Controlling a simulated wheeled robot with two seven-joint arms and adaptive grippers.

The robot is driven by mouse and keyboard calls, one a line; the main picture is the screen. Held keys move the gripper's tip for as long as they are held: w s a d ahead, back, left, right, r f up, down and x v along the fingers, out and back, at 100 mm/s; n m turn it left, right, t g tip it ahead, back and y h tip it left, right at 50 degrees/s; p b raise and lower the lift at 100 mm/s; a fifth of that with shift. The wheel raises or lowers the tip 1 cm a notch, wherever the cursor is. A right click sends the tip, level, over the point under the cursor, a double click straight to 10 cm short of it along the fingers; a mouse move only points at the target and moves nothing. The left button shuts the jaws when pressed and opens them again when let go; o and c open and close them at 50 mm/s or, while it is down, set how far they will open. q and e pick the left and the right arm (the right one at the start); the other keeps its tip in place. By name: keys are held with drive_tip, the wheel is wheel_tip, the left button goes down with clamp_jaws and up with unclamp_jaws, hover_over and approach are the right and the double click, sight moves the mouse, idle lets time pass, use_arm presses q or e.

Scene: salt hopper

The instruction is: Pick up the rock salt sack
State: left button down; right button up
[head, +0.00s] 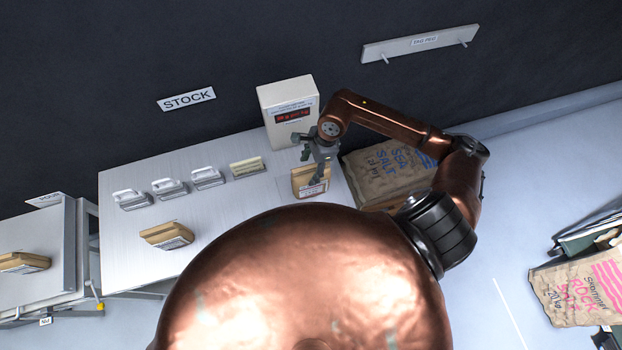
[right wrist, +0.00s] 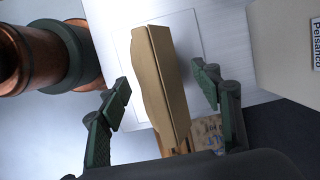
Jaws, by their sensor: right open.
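The rock salt sack (head: 575,292) is brown paper with pink stripes and pink lettering. It lies at the right edge of the head view, partly cut off. My right gripper (head: 315,165) is far to its left, over the light table. In the right wrist view the fingers of this gripper (right wrist: 165,88) are apart on either side of a tan block-like pack (right wrist: 160,65); I cannot tell whether they touch it. The same pack shows in the head view (head: 311,182). My left gripper is not in view.
A sea salt sack (head: 372,178) lies right of the table (head: 125,255), partly behind my right arm. A white box with a red display (head: 288,105) stands at the table's back. Several handled metal pieces (head: 170,188) line the table. Open floor (head: 520,180) lies right.

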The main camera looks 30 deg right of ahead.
drive_tip(key=shift+p+x, duration=0.65)
drive_tip(key=shift+x, duration=1.5)
drive_tip(key=shift+s, duration=0.15)
drive_tip(key=shift+c, duration=0.2)
clamp_jaws()
drive_tip(key=shift+r, duration=0.1)
